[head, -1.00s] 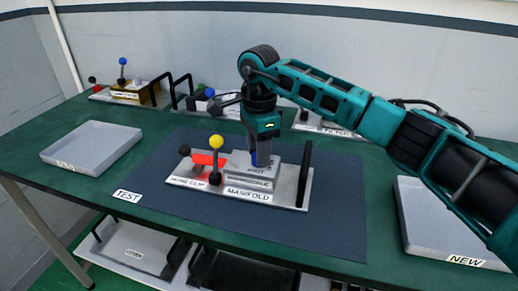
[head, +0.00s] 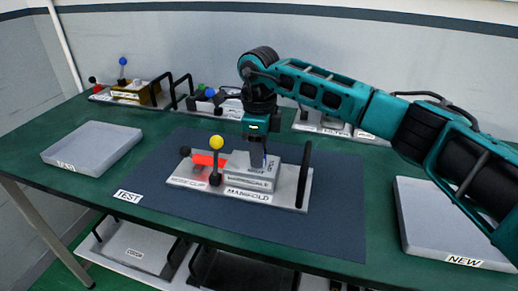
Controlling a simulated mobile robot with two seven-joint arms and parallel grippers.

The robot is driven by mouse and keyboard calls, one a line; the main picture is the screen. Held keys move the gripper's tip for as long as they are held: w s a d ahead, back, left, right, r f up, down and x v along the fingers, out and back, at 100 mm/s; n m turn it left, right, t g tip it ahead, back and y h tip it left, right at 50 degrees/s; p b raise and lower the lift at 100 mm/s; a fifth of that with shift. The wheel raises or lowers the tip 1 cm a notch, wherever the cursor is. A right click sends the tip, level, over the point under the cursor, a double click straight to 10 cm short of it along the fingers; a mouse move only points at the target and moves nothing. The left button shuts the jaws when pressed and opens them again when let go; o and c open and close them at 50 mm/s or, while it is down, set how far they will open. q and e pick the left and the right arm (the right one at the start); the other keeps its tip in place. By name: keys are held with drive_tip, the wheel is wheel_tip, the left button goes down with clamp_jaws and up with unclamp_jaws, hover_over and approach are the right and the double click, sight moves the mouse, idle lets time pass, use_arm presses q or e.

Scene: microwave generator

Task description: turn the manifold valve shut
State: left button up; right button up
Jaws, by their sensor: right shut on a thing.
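The manifold (head: 295,195) is a grey plate on the dark mat, with a MANIFOLD label, a light grey block (head: 240,168), a yellow-ball lever (head: 216,143), a glowing red part (head: 203,159) and a black upright handle (head: 304,172). My right gripper (head: 258,160) points down onto the top of the block. It is shut on a small blue piece there, seemingly the valve's handle, which the fingers mostly hide. The valve's exact angle cannot be told. My left gripper is out of view.
The dark mat (head: 320,232) carries a TEST label. An empty grey tray (head: 92,148) stands at left, and a tray marked NEW (head: 440,220) at right, under my right arm. Other units line the back, including one with a blue-ball lever (head: 122,70). A lower shelf holds more units.

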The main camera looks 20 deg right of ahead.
drive_tip(key=m, duration=0.5)
drive_tip(key=shift+r+m, duration=0.1)
drive_tip(key=shift+m, duration=0.2)
drive_tip(key=m+p, duration=0.1)
drive_tip(key=m, duration=0.4)
drive_tip(key=shift+m, duration=0.3)
drive_tip(key=o, duration=1)
drive_tip(key=shift+o, duration=0.2)
wheel_tip(320, 180, up, 13)
